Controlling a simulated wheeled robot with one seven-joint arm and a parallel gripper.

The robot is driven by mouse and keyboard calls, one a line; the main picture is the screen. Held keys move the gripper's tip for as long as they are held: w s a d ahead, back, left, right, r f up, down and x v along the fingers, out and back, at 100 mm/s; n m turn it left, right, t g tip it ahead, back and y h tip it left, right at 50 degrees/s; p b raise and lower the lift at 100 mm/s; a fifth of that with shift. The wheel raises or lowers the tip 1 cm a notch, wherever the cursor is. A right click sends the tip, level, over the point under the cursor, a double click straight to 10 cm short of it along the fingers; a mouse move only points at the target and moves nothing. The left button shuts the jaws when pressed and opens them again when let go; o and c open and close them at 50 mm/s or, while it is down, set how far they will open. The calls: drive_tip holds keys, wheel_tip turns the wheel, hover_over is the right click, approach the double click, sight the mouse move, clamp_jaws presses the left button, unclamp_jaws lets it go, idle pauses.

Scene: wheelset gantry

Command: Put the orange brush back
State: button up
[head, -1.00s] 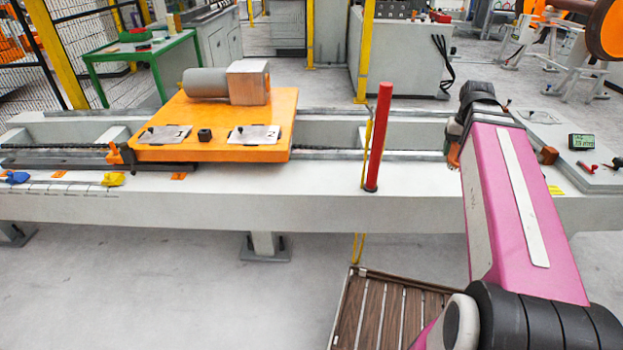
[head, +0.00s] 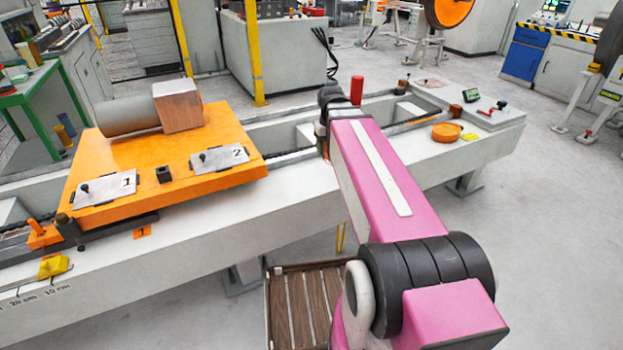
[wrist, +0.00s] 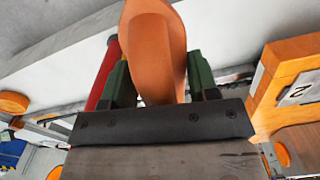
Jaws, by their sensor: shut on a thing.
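My gripper (wrist: 160,85) has green fingers and is shut on a smooth orange piece, which looks like the handle of the orange brush (wrist: 155,45), in the wrist view. The brush's bristles are not visible. In the head view my gripper is at the far end of my pink arm, over the pale beam (head: 300,196), and mostly hidden by the wrist. A sliver of orange shows beside it. The brush's own place cannot be made out for certain.
A red post (head: 357,88) stands just behind my wrist, close beside the fingers in the wrist view (wrist: 105,75). An orange carriage plate (head: 225,125) bears a grey cylinder. An orange round piece (head: 446,132) lies on the beam at right. A slatted crate (head: 268,310) is below.

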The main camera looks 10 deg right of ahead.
drive_tip(key=shift+n, duration=0.9)
drive_tip(key=w+f, duration=0.4)
drive_tip(key=w+a+f, duration=0.1)
drive_tip(key=w+f, duration=0.3)
drive_tip(key=f, duration=0.1)
drive_tip(key=w+f, duration=0.5)
drive_tip(key=shift+a, duration=0.3)
drive_tip(key=shift+w+f, duration=0.1)
drive_tip(key=shift+f, duration=2.05)
drive_tip(key=shift+f, duration=0.15)
drive_tip(key=o, duration=1)
drive_tip(key=shift+c, duration=0.2)
